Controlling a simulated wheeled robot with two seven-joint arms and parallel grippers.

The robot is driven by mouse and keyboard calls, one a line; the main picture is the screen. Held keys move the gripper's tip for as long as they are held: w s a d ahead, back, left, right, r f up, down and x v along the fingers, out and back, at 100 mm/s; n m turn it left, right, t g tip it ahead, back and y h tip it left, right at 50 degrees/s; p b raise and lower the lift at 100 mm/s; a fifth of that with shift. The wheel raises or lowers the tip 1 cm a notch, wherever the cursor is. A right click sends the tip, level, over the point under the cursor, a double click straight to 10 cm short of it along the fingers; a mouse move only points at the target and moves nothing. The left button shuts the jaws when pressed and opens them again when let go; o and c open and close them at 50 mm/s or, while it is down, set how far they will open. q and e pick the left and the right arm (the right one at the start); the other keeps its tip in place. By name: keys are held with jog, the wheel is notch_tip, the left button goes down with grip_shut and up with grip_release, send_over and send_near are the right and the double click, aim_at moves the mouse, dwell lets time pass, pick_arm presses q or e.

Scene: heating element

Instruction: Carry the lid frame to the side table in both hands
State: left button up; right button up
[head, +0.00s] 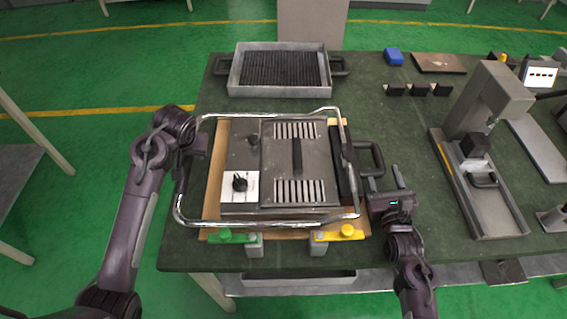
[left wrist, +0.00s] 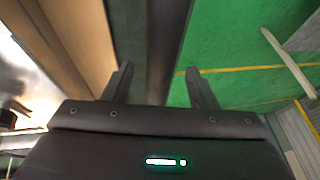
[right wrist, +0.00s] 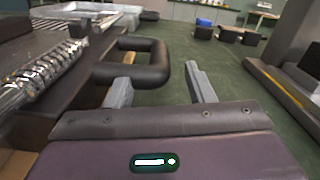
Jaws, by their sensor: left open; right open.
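The lid frame (head: 341,215) is a chrome tube loop around a grey slotted heating unit (head: 296,195) on the green-topped bench. A black U-shaped handle (head: 372,158) stands out on its right side; it also shows in the right wrist view (right wrist: 150,72). My right gripper (head: 384,183) is open just in front of this handle, with the handle beyond and near its left finger. My left gripper (head: 200,143) is at the frame's left side. In the left wrist view (left wrist: 159,72) its fingers are apart over a dark strip; I cannot tell whether this is a handle or bench edge.
A grey tray with a black grate (head: 237,75) stands behind. Green (head: 225,236) and yellow (head: 340,234) clamps sit at the front edge. A grey press (head: 490,105) stands to the right. A grey-topped table (head: 20,180) is at the far left, across green floor.

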aim_at(379, 162)
pick_arm(q)
jog(key=x, duration=0.2)
jog(key=shift+w+a+f, duration=0.1)
jog(key=shift+w+f, duration=0.1)
jog(key=shift+f, duration=0.15)
pick_arm(e)
jog(key=w, duration=0.5)
jog(key=shift+a+f, duration=0.1)
jog(key=shift+a, duration=0.1)
pick_arm(q)
jog(key=shift+c, duration=0.4)
pick_arm(e)
jog(key=shift+c, duration=0.4)
pick_arm(q)
grip_shut()
pick_arm(e)
grip_shut()
